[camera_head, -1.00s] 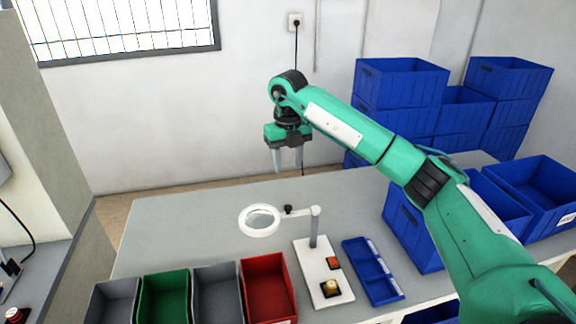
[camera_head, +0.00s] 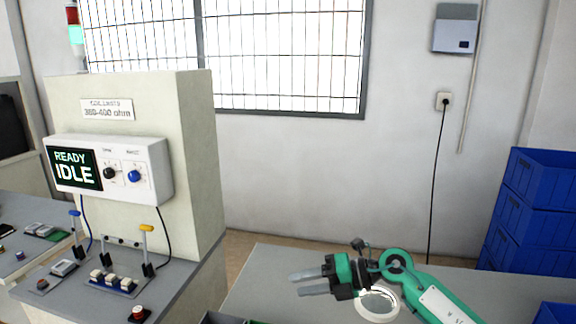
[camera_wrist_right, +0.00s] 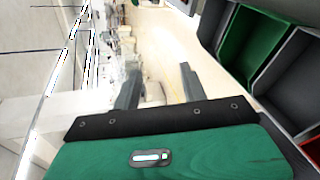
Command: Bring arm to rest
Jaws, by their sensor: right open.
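My right arm is green and comes in from the lower right of the head view. Its gripper (camera_head: 310,283) points left above the grey table (camera_head: 262,280), with two grey fingers apart and nothing between them. In the right wrist view the fingers (camera_wrist_right: 158,88) also stand apart and empty. The round white magnifier (camera_head: 378,304) shows just below and behind the wrist; I cannot tell the gap between them. My left gripper is in neither view.
A beige machine cabinet (camera_head: 200,160) with a panel reading READY IDLE (camera_head: 75,170) stands at the left. Blue crates (camera_head: 535,205) are stacked at the right. Green (camera_wrist_right: 248,45) and grey bins lie beside the gripper in the wrist view. A cord hangs on the wall.

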